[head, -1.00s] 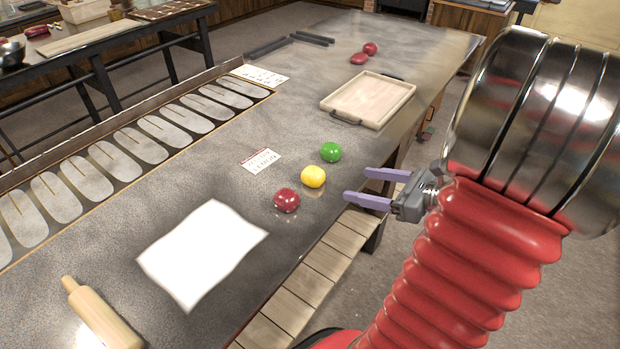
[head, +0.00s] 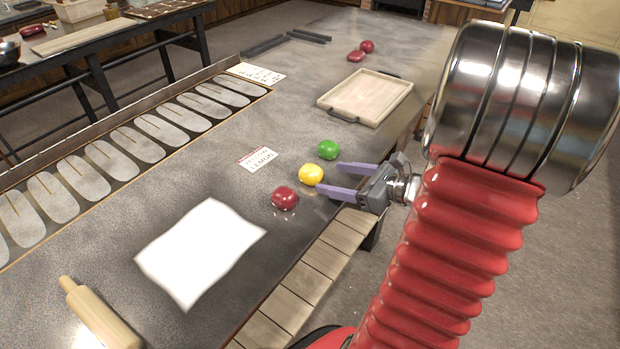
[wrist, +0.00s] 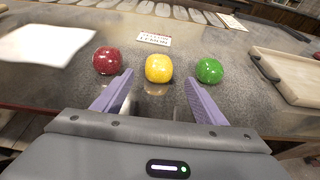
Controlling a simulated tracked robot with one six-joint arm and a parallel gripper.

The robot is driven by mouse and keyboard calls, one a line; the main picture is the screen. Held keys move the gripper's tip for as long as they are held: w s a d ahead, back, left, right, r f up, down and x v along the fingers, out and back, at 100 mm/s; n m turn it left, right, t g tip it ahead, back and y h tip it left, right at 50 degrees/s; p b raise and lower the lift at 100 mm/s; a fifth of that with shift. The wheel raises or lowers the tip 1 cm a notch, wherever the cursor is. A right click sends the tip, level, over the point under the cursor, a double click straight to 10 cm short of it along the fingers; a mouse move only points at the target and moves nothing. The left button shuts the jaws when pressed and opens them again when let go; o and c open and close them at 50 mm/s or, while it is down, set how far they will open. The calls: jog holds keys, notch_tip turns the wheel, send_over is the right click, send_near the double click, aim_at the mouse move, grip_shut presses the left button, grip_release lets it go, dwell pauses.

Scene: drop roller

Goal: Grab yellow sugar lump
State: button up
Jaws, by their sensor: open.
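The yellow sugar lump (head: 311,174) rests on the grey table, between a dark red lump (head: 285,198) and a green lump (head: 328,149). In the wrist view the yellow lump (wrist: 159,68) lies straight ahead, just beyond the gap between the fingertips. My gripper (head: 327,178) is open and empty, with its two purple fingers pointing at the yellow lump from the table's right edge. In the wrist view my gripper (wrist: 152,84) has one finger toward the red lump (wrist: 107,60) and the other toward the green lump (wrist: 209,70).
A small printed card (head: 259,159) lies behind the lumps. A white sheet (head: 200,252) lies to the left, and a rolling pin (head: 103,318) at the lower left. A wooden tray (head: 366,97) sits further back, with two red pieces (head: 356,56) beyond it.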

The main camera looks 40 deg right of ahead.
aim_at(308, 175)
jog(key=shift+w+a+f, duration=0.2)
jog(key=shift+w, duration=0.4)
jog(key=shift+x, duration=2.65)
jog(key=shift+s+a+f, duration=0.15)
jog(key=c, duration=1.2)
